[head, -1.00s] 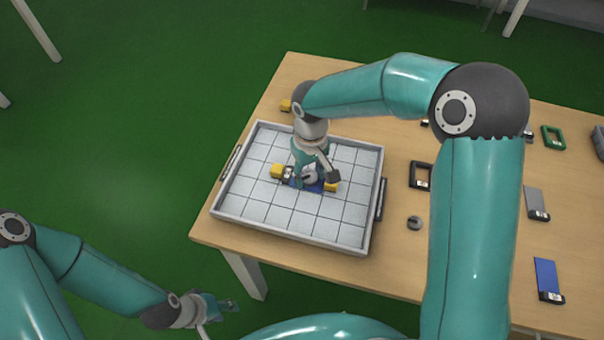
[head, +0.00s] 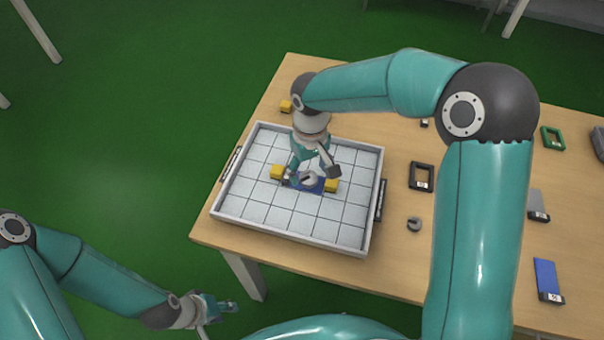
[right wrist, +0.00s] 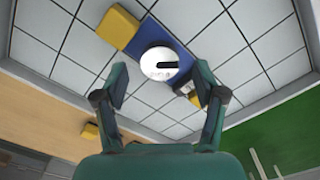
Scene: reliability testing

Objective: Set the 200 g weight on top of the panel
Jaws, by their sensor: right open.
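A blue panel (head: 318,189) lies across two yellow blocks (head: 277,171) (head: 331,185) inside the grey tray. A round, slotted silver weight (head: 308,179) rests flat on the panel; its marking is too small to read. In the right wrist view the weight (right wrist: 158,64) sits on the blue panel (right wrist: 148,38), near the panel's middle. My right gripper (right wrist: 160,88) is open, with its fingers apart on either side of the weight in that view, and holds nothing. My left gripper (head: 230,306) hangs off the table at lower left; its jaw state is unclear.
The tray (head: 290,235) has a gridded floor and raised walls. A smaller dark slotted weight (head: 414,224) and a black frame (head: 421,176) lie right of it. A blue panel (head: 546,277), grey panel (head: 535,203) and green frame (head: 553,138) lie further right.

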